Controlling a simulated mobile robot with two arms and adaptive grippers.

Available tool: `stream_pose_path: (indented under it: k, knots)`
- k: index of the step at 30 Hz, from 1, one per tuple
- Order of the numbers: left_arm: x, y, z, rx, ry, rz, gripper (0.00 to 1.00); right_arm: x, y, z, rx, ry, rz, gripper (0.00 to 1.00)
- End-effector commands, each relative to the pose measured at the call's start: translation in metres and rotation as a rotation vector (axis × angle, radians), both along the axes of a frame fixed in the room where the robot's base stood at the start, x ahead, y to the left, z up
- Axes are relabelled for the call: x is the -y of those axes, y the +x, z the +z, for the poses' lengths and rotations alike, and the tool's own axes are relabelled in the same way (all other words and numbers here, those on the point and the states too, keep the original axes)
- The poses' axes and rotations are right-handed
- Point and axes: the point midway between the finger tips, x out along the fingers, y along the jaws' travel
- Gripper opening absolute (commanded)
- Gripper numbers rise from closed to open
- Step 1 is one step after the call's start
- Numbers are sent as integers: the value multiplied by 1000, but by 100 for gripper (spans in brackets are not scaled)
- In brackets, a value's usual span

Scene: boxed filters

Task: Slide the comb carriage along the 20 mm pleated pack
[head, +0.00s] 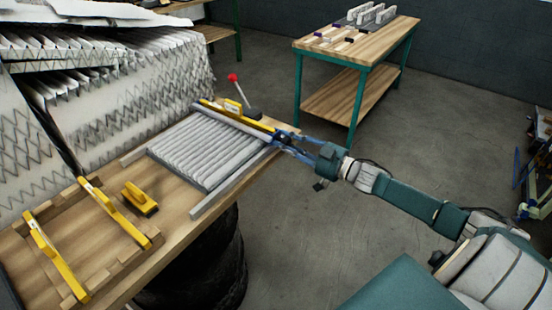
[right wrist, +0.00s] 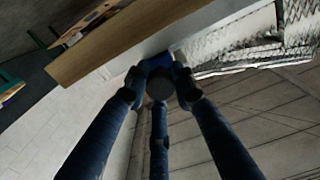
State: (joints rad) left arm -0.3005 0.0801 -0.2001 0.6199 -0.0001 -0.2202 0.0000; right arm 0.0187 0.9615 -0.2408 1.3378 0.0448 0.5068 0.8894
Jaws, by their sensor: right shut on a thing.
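The pleated pack (head: 205,150) lies on the wooden bench as a grey ribbed sheet between two pale rails. The comb carriage (head: 236,119), a long yellow and dark grey bar, lies across the pack's far side. My right gripper (head: 284,140) reaches in from the right and is shut at the carriage's right end, at the bench edge. In the right wrist view its blue fingers (right wrist: 158,72) close around a small blue part, mostly hidden by them. I take this part to be the carriage's end. My left gripper is not in view.
A lever with a red knob (head: 233,77) stands behind the carriage. A yellow block (head: 139,197) and a wooden frame with yellow bars (head: 55,258) lie nearer on the bench. Large pleated filters (head: 120,105) stand along the left. Another table (head: 345,48) stands at the back.

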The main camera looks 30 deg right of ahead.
Motion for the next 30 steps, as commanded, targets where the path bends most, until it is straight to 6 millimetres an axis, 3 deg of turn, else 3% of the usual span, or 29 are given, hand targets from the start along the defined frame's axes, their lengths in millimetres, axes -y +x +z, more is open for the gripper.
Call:
stream_pose_path:
  k: [6, 19, 20, 22, 30]
  knots:
    - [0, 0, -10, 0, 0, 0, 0, 16, 6, -1, -1, 0, -1, 0]
    - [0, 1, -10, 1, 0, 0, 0, 18, 6, 0, -1, 0, 0, 0]
    - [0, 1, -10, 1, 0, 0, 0, 18, 6, 0, -1, 0, 0, 29]
    - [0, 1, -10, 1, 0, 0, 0, 18, 6, 0, -1, 0, 0, 43]
    - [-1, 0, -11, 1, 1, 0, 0, 17, 6, -1, -1, 0, 1, 45]
